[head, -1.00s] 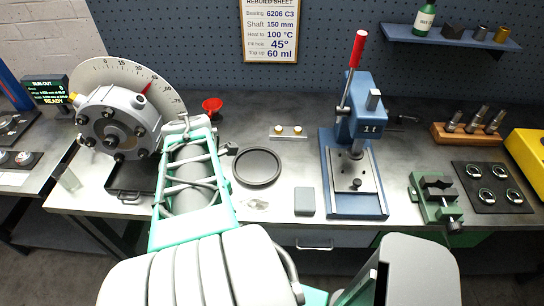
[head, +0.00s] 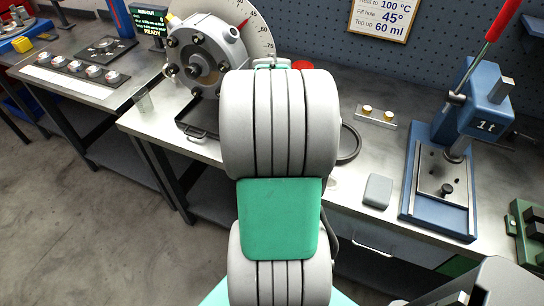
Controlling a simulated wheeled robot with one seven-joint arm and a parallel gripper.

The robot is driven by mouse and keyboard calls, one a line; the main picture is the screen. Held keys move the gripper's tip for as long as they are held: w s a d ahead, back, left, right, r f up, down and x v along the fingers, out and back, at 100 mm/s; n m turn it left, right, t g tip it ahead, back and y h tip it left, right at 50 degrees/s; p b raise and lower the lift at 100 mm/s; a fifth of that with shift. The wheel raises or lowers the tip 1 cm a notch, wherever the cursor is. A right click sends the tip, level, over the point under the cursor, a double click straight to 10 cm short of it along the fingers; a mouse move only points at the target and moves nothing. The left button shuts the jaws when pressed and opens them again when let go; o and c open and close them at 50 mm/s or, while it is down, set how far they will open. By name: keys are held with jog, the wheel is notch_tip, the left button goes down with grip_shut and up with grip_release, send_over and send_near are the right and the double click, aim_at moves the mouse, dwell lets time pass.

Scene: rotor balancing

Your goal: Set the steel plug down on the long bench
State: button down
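The long bench (head: 385,150) has a pale metal top and runs from the left of centre to the right edge in the head view. My own arm stands in front of its middle and covers part of the top. My gripper's fingers are hidden behind the arm, so I cannot see whether they hold anything. I cannot make out the steel plug in the head view.
A grey pump-like housing (head: 205,55) stands before a dial plate on the left. A black ring (head: 348,143) is partly behind my arm. A small plate with brass knobs (head: 376,116), a grey block (head: 378,191) and a blue press (head: 440,200) stand to the right.

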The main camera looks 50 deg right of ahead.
jog(key=shift+f, duration=0.2)
jog(key=c, duration=1.1)
grip_release()
jog(key=shift+c, duration=0.2)
jog(key=shift+r, duration=0.15)
notch_tip(320, 180, up, 12)
jog(key=r, duration=0.1)
jog(key=w+a+f+m+t, duration=0.1)
jog(key=a+m, duration=0.6)
jog(key=a, duration=0.7)
jog(key=w+a+f+m+t, duration=0.2)
jog(key=a+f+m, duration=0.2)
jog(key=a+m, duration=0.4)
jog(key=a, duration=0.7)
jog(key=shift+a+f, duration=0.25)
jog(key=shift+f, duration=0.1)
jog(key=shift+w, duration=0.1)
